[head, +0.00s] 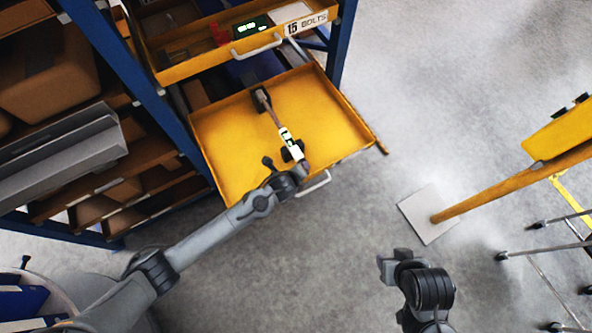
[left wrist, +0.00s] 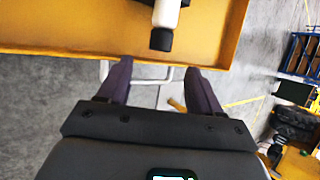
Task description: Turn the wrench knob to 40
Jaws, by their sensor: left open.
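The wrench (head: 274,116) lies in the open yellow drawer (head: 330,110), its dark head toward the back and a white section with a small dark display toward the front. In the left wrist view, the white section (left wrist: 167,13) ends in a black knob (left wrist: 161,40). The setting on the display is too small to read. My left gripper (head: 283,165) is over the drawer's front edge, its fingers apart and empty. In the left wrist view, the open fingers (left wrist: 157,70) point at the knob, which is just beyond them. My right gripper (head: 391,265) is away over the floor.
A drawer above (head: 180,70) has a BOLTS label and a green-lit device (head: 252,27). The blue-framed shelf (head: 150,90) with boxes is at left. A yellow post on a pale base plate (head: 425,213) and a wheeled frame (head: 537,262) are at right. Open floor lies between.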

